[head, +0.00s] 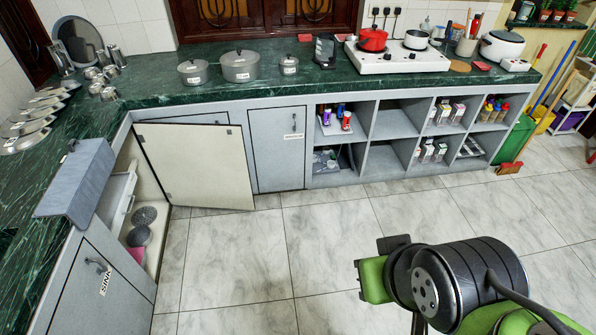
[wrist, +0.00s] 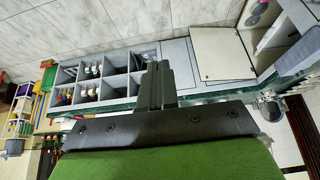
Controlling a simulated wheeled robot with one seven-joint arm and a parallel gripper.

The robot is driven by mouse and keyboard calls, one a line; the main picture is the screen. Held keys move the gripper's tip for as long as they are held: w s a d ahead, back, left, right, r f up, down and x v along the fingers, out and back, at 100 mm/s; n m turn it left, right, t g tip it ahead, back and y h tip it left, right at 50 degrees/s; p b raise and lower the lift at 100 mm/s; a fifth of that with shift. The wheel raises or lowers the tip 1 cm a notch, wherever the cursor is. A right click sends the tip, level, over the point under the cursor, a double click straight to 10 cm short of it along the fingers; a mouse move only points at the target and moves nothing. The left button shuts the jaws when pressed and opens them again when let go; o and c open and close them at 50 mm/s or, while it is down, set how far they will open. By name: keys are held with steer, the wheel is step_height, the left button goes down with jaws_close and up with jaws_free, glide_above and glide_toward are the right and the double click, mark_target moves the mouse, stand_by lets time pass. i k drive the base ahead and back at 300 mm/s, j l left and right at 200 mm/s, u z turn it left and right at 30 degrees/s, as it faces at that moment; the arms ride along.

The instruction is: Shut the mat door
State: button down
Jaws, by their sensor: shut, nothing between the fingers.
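A cabinet door (head: 196,168) with a cream inner face stands open at the inner corner of the counter, and no label shows on this face. It is probably the mat door. It also shows in the wrist view (wrist: 222,55), where the scene is upside down. My gripper (wrist: 157,86) is shut and empty, apart from the door, with its fingers in front of the open shelves. In the head view my arm is at the bottom right, far from the door, and the fingertips cannot be made out.
A grey panel (head: 78,183) juts out above an open compartment with round items (head: 140,236) inside. A closed labelled door (head: 278,150) and open shelves (head: 403,123) line the back. The tiled floor (head: 300,255) before the open door is clear.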

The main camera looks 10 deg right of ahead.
mark_target(204, 165)
steer(key=i+j+u, duration=0.3)
steer(key=i, duration=0.4)
steer(key=i+u, duration=0.25)
steer(key=i, duration=0.45)
steer(key=i+u, duration=0.3)
steer(key=i, duration=0.4)
steer(key=i+l+u, duration=0.3)
steer(key=i, duration=0.4)
